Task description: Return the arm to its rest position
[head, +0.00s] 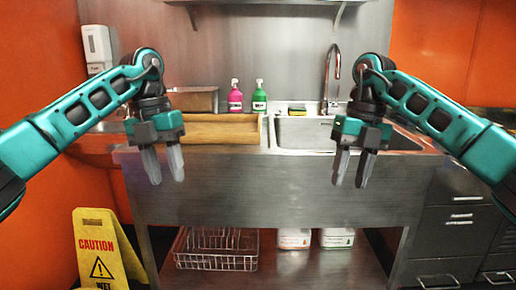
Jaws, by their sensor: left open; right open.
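My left gripper (163,165) hangs in front of the left part of the steel sink unit, fingers pointing down and apart, with nothing between them. My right gripper (352,168) hangs in front of the right part of the sink unit, fingers also pointing down and apart, empty. Both arms are teal and black, bent at the wrist, and come in from the two sides at about the same height. Neither gripper appears to touch anything.
The steel sink unit (258,188) spans the middle, with a basin and tap (333,65) at right. A pink bottle (235,98) and a green bottle (259,98) stand behind. A wire rack (215,250) is below. A yellow caution sign (97,250) stands at left; drawers (450,225) are at right.

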